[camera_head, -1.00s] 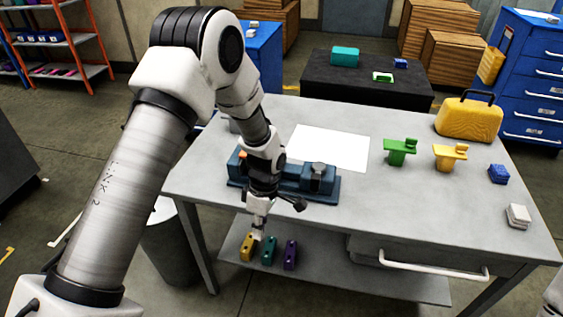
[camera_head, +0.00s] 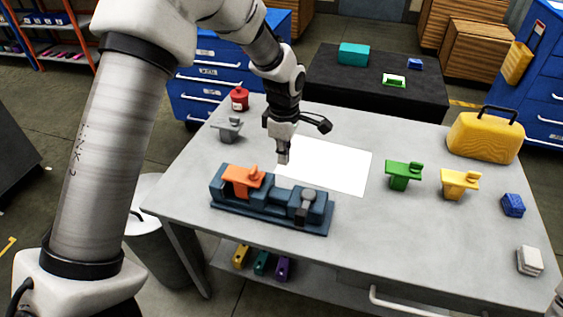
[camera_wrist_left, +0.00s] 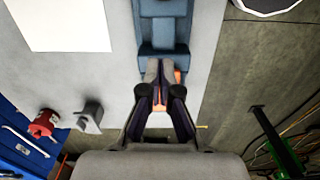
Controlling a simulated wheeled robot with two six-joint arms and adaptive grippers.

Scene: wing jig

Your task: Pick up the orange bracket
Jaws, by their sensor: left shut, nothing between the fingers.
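The orange bracket (camera_head: 243,178) sits in the left end of the dark blue jig (camera_head: 268,211) on the table. My left gripper (camera_head: 283,158) points down above the table, behind and to the right of the bracket in the head view. It is shut and empty. In the left wrist view the shut fingers (camera_wrist_left: 166,72) cover most of the bracket, and only bits of orange (camera_wrist_left: 178,76) show beside and between them. The jig (camera_wrist_left: 163,30) runs up from there.
A white sheet (camera_head: 325,167) lies behind the jig. A grey bracket (camera_head: 228,131) and a red can (camera_head: 239,99) stand at the left. Green (camera_head: 404,174) and yellow (camera_head: 459,183) brackets stand at the right, near a yellow case (camera_head: 485,138).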

